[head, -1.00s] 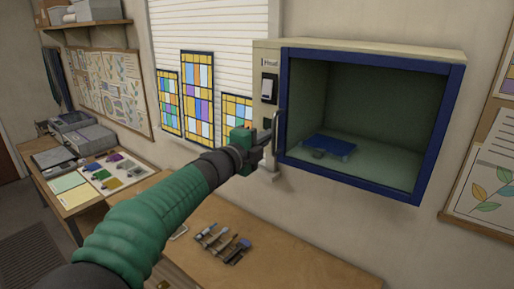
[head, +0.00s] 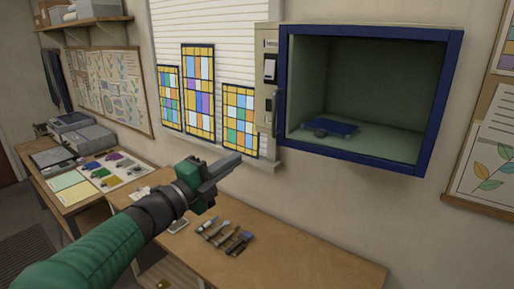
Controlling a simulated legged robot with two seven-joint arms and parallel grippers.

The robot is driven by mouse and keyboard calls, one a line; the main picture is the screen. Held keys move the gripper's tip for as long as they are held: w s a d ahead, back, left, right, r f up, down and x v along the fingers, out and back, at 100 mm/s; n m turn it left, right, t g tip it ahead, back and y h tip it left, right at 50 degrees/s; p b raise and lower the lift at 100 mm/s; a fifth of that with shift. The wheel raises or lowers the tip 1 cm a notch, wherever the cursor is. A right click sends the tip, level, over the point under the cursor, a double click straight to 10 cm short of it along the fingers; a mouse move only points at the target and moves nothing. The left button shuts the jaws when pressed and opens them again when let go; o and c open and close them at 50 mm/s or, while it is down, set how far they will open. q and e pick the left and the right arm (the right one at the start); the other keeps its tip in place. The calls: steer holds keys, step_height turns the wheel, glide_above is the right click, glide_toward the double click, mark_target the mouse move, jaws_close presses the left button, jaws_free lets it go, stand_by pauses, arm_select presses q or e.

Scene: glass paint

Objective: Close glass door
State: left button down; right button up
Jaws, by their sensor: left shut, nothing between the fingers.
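The glass door's blue frame (head: 370,160) lies across the front of the wall cabinet (head: 265,35). It looks flush with the cabinet front, with no clear gap. The pane itself is hard to make out; the green inside shows through. A dark upright handle (head: 275,103) is at the frame's left side. My left gripper (head: 232,161) is shut and empty, below and left of the cabinet, apart from door and handle. My right gripper is out of view.
A blue tray-like object (head: 333,126) lies inside the cabinet. Below is a wooden bench (head: 310,260) with several brushes or tools (head: 225,234). Stained-glass panels (head: 199,92) stand by the window. A side table at left holds papers and boxes (head: 85,133). The bench's right part is clear.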

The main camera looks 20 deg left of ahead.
arm_select(q)
steer(key=s+f, duration=0.2)
steer(key=p, duration=0.3)
glide_toward(273, 136)
steer(key=shift+t+h, duration=0.3)
steer(key=p+x, duration=0.4)
steer(key=x, duration=0.2)
steer(key=shift+w+d+f+p, duration=0.1)
steer(key=shift+w+p, duration=0.1)
steer(key=shift+p, duration=0.1)
steer(key=shift+w, duration=0.25)
steer(key=shift+w+f, duration=0.15)
steer(key=shift+a, duration=0.4)
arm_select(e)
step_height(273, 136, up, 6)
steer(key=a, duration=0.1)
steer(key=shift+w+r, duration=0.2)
